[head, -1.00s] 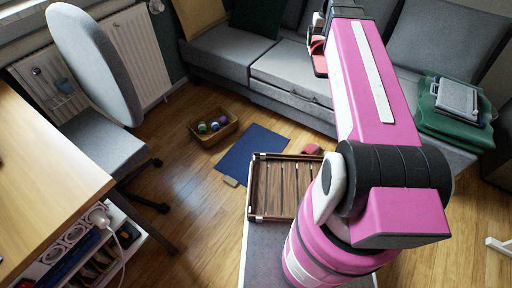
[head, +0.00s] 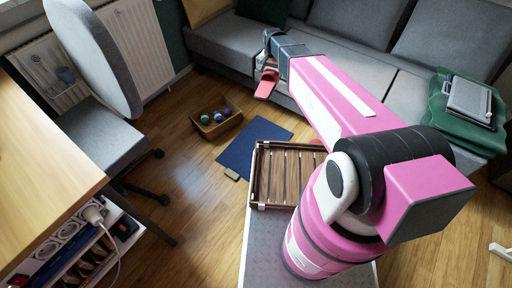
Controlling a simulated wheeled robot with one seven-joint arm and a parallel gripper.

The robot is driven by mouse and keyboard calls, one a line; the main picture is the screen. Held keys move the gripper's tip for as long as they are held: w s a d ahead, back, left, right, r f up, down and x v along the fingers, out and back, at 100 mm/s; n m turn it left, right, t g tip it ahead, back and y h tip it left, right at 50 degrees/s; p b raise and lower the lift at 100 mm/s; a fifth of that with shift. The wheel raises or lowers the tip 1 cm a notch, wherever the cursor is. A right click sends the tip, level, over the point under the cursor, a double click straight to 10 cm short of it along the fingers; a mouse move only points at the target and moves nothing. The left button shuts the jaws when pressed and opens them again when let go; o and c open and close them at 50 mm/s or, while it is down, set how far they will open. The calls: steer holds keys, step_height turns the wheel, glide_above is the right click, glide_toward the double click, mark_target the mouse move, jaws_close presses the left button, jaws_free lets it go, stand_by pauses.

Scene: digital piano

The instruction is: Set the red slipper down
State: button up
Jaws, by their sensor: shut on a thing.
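The red slipper (head: 266,83) hangs from my gripper (head: 267,64) in the head view, at the upper middle. My gripper is shut on it, at the far end of my pink arm. The slipper is in the air in front of the grey sofa (head: 225,42), and it looks clear of the floor. The fingers' exact hold is too small to make out.
A blue mat (head: 240,158) lies on the wooden floor. A basket (head: 213,132) with several balls stands left of it. A slatted wooden tray (head: 260,180) is nearer me. A grey chair (head: 100,145) and desk (head: 45,150) stand at the left.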

steer(key=s+a+f+m, duration=0.1)
steer(key=s+a+f, duration=0.35)
steer(key=f, duration=0.75)
steer(key=s+a+f+m, duration=0.1)
steer(key=s+a+f, duration=0.1)
steer(key=a+f, duration=0.8)
steer(key=s+a+f+m, duration=0.1)
steer(key=s+a+f, duration=0.3)
steer(key=f, duration=1)
glide_above(250, 139)
step_height(250, 139, down, 7)
steer(key=shift+w+a+f, duration=0.1)
steer(key=shift+f, duration=0.85)
steer(key=shift+w+a+f, duration=0.1)
steer(key=shift+f, duration=0.8)
steer(key=o, duration=0.5)
steer(key=shift+f, duration=0.1)
steer(key=shift+o, duration=0.2)
